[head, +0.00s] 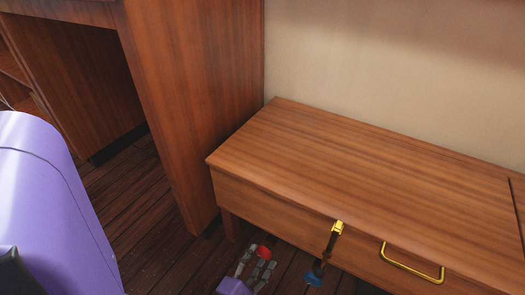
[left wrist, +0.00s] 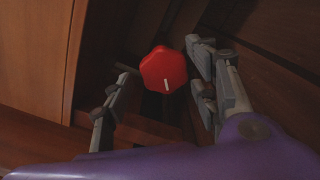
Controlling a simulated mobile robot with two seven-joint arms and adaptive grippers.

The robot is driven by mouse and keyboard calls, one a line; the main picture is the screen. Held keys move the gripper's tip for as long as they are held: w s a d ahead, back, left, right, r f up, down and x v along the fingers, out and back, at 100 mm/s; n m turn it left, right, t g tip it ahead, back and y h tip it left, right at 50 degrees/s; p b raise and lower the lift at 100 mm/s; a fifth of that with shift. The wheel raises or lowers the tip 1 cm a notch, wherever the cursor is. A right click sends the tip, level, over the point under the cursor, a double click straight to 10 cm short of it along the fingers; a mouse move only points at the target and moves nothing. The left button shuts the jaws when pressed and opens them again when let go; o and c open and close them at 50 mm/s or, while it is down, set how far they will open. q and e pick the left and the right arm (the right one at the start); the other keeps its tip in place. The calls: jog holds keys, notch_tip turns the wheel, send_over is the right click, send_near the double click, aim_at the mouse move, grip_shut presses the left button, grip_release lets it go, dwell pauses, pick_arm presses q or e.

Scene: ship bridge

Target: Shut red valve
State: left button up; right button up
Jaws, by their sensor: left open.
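The red valve (head: 264,252) shows low under the front of the wooden bench in the head view, partly hidden by my left gripper (head: 257,266). In the left wrist view the red valve (left wrist: 163,71) is a lobed knob with a white mark on its face, pointing nearly straight down and slightly right in the picture. My left gripper is open, with one finger on each side of the knob. The right finger looks close to it, and a gap shows at the left; I cannot tell if either touches. My right gripper is in neither view.
A blue valve (head: 314,280) sits to the right of the red one, below a yellow latch (head: 338,228). The wooden bench (head: 350,160) overhangs both, with a brass handle (head: 412,266) on its front. A wooden cabinet panel (head: 195,100) stands at left.

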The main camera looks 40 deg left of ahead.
aim_at(261, 255)
pick_arm(q)
jog(key=shift+b+x, duration=0.35)
jog(key=shift+x, duration=1.2)
jog(key=shift+c, duration=0.5)
jog(key=c, duration=0.9)
